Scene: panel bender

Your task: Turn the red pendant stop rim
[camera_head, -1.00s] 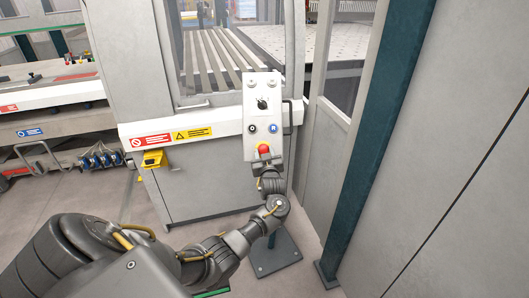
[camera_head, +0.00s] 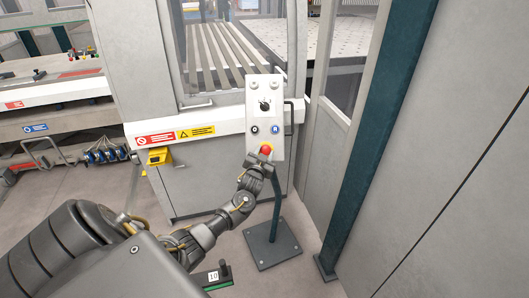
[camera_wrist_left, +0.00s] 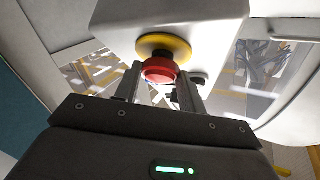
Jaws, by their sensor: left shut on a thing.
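The red stop rim (camera_head: 266,149) is a mushroom button on a yellow disc, low on the white pendant panel (camera_head: 263,108). In the left wrist view the red rim (camera_wrist_left: 159,70) sits between the two fingers of my left gripper (camera_wrist_left: 160,82), with the yellow disc (camera_wrist_left: 163,47) behind it. My left gripper (camera_head: 259,160) is shut on the red rim and covers its lower part in the head view. My right gripper is not in view.
The pendant stands on a dark post with a square base plate (camera_head: 272,245). A grey machine cabinet (camera_head: 205,180) is behind it. A dark green pillar (camera_head: 375,145) and a grey wall panel (camera_head: 460,180) stand to the right. A yellow box (camera_head: 157,156) is on the cabinet's left.

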